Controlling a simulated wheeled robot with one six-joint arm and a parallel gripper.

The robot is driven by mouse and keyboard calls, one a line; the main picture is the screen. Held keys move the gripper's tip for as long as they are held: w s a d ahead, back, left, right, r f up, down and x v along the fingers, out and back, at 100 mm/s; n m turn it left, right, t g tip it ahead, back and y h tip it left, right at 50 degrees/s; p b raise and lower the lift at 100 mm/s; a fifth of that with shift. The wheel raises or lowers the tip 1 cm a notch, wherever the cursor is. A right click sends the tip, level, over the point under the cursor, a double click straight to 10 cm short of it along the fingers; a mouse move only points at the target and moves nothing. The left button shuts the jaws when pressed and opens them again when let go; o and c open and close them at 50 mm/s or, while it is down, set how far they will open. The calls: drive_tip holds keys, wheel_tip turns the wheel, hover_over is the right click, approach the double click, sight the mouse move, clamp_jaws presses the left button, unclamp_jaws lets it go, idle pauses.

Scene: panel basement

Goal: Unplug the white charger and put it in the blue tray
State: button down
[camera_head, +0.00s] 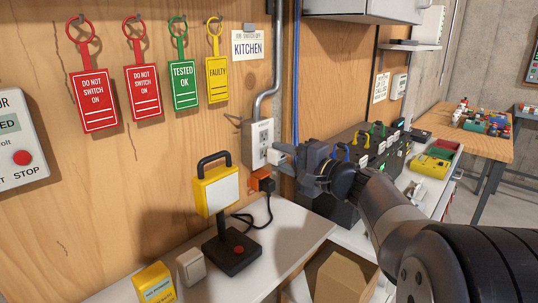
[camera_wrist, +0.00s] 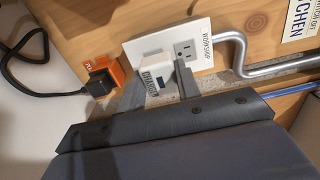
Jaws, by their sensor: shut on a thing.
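The white charger (camera_head: 274,155) is at the front of the double wall outlet (camera_head: 257,141), by its lower socket. In the wrist view the charger (camera_wrist: 154,72) covers one socket of the outlet plate (camera_wrist: 198,40), marked WORKSHOP; the other socket is bare. Whether its prongs are still in the socket is hidden. My gripper (camera_head: 291,157) is shut on the charger, with one finger on each side, as the wrist view shows for my gripper (camera_wrist: 158,87). I cannot make out the blue tray clearly in either view.
An orange adapter (camera_head: 261,179) with a black plug sits just below the outlet; its cord runs to the yellow work lamp (camera_head: 217,190) on the white bench. A dark panel box (camera_head: 335,208) stands close beside my arm. Red and yellow trays (camera_head: 430,166) lie farther right.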

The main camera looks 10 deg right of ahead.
sight(283, 157)
drive_tip(key=shift+b+v, duration=0.6)
drive_tip(key=shift+v, duration=1.1)
